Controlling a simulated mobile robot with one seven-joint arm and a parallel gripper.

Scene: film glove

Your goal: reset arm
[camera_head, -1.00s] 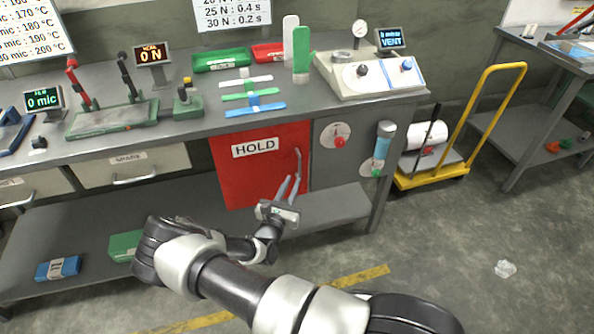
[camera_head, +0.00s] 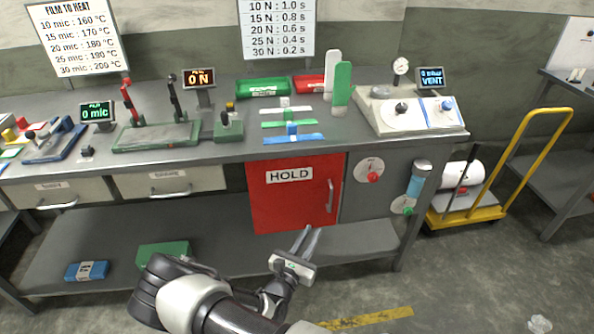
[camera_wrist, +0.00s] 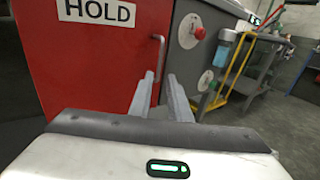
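My gripper (camera_head: 308,241) is in front of the bench, just below the red HOLD door (camera_head: 291,203). In the wrist view my gripper (camera_wrist: 163,92) has its two fingers apart, with nothing between them. The red door is shut, and its vertical handle (camera_head: 330,195) is on its right side. In the wrist view the handle (camera_wrist: 158,55) shows beyond the fingers, and I see no contact. My arm reaches up from the bottom of the head view.
The grey bench (camera_head: 225,150) carries a sealer (camera_head: 155,135), trays, film strips and a gauge unit (camera_head: 410,112). Its lower shelf (camera_head: 120,235) holds a blue pack (camera_head: 88,270) and a green box (camera_head: 162,254). A yellow trolley (camera_head: 465,213) stands right. The floor in front is mostly clear.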

